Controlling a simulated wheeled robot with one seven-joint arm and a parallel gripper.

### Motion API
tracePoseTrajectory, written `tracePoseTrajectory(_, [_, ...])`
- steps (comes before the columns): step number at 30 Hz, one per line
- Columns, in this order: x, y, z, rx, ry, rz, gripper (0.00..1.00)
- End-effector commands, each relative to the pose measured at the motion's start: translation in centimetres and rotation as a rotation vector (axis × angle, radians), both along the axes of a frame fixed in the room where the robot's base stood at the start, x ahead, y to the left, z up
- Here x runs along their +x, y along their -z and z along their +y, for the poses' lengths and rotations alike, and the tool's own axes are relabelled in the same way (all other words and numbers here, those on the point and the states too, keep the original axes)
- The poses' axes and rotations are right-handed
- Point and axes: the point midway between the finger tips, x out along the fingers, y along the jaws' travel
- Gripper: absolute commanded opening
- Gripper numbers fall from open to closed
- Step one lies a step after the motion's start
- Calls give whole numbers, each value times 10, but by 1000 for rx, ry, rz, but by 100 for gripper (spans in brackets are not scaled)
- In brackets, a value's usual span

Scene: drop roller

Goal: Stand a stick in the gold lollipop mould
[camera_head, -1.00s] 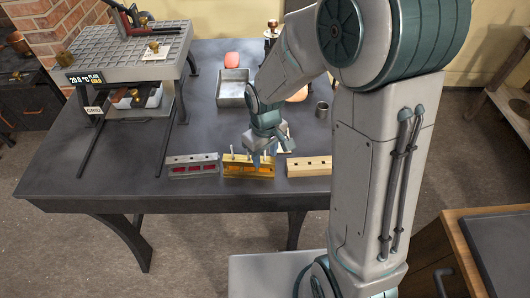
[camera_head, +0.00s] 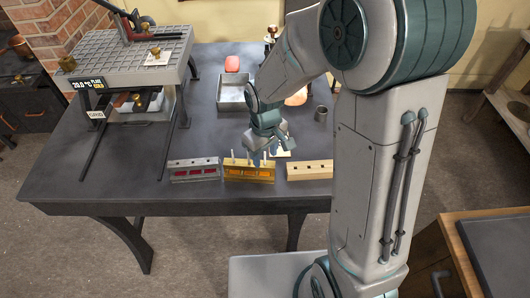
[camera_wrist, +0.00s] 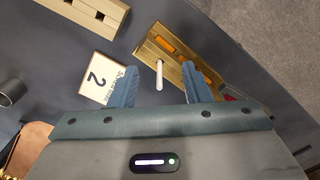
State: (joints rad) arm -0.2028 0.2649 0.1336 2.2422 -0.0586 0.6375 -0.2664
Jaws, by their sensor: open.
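The gold lollipop mould (camera_head: 236,173) sits near the table's front edge, with orange filling in its cavities. Thin pale sticks (camera_head: 232,154) rise from it; their exact number is hard to tell in the head view. In the wrist view the gold mould (camera_wrist: 212,72) lies beyond my fingers, and one white stick (camera_wrist: 159,76) stands up from it between them, touching neither. My gripper (camera_head: 267,152) is just above and behind the mould's right half. In the wrist view my gripper (camera_wrist: 159,70) is open, with a finger on each side of the stick.
A grey mould with red filling (camera_head: 193,174) stands left of the gold one, a pale wooden block with holes (camera_head: 310,171) right of it.

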Motion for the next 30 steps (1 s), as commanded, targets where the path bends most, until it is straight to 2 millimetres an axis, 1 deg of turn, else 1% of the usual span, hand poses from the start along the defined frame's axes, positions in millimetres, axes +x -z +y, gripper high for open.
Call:
tracePoseTrajectory(7, [0, -2, 0, 0, 0, 0, 44])
tracePoseTrajectory(21, [0, -20, 0, 1, 0, -1, 44])
tracePoseTrajectory(30, [0, -20, 0, 0, 0, 0, 44])
